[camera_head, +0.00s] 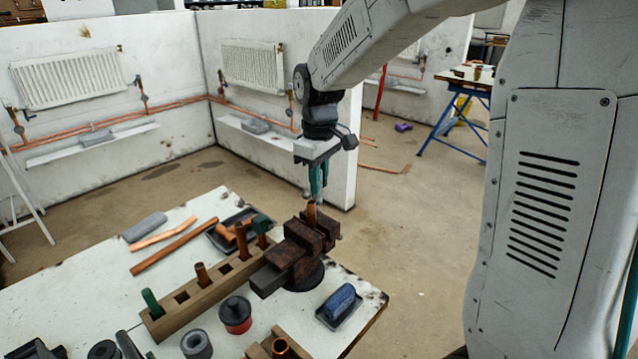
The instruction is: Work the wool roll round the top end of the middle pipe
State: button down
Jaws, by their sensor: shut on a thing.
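My gripper (316,192) points straight down over the dark vice (298,252), its green fingers close together. It is shut on what seems to be the wool roll, a small greyish bit at the fingertips, mostly hidden. Right below, a short upright copper pipe (311,215) stands in the vice jaws. The fingertips are at its top end; I cannot tell whether the wool touches it. A wooden rack (221,287) beside the vice holds two more upright copper pipes (202,275) and (241,241). Which pipe counts as the middle one is unclear.
Green-handled tools (151,303) stand in the rack. Loose copper pipes (166,244) lie at the back left. A partition wall (300,155) stands behind the bench.

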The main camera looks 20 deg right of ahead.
jog(key=shift+r, duration=3.6)
